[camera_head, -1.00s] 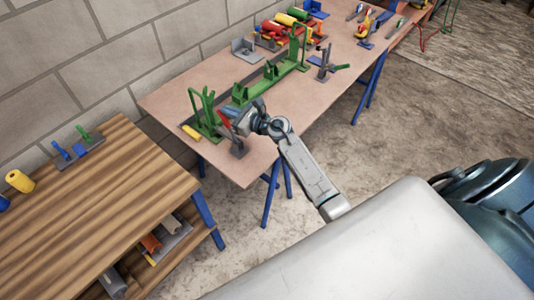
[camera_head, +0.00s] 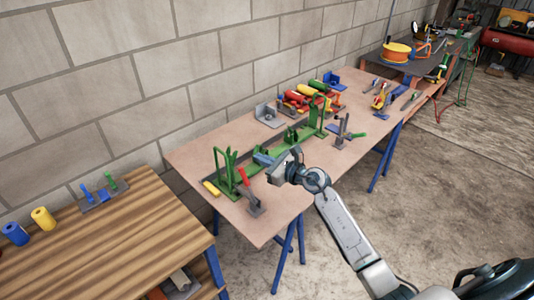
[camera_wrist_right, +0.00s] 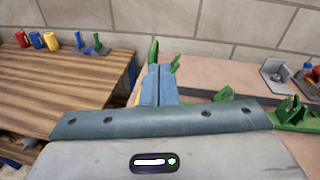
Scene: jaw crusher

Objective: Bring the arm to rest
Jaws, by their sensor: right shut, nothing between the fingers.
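My right gripper (camera_head: 268,158) is over the pinkish workbench (camera_head: 285,208), close to a long green fixture (camera_head: 290,134) with upright frames at both ends. In the right wrist view its blue-grey fingers (camera_wrist_right: 158,84) are together with nothing between them. I cannot tell how high it is above the bench or whether it touches the fixture. My right arm reaches in from the lower right. My left gripper is not in view.
A red-handled clamp (camera_head: 244,177) stands near the bench's front left corner. A dark clamp (camera_head: 340,131), colourful cylinders (camera_head: 312,93) and hand tools lie farther back. A striped wooden table (camera_head: 100,240) is at left. Open floor (camera_head: 440,190) is at right.

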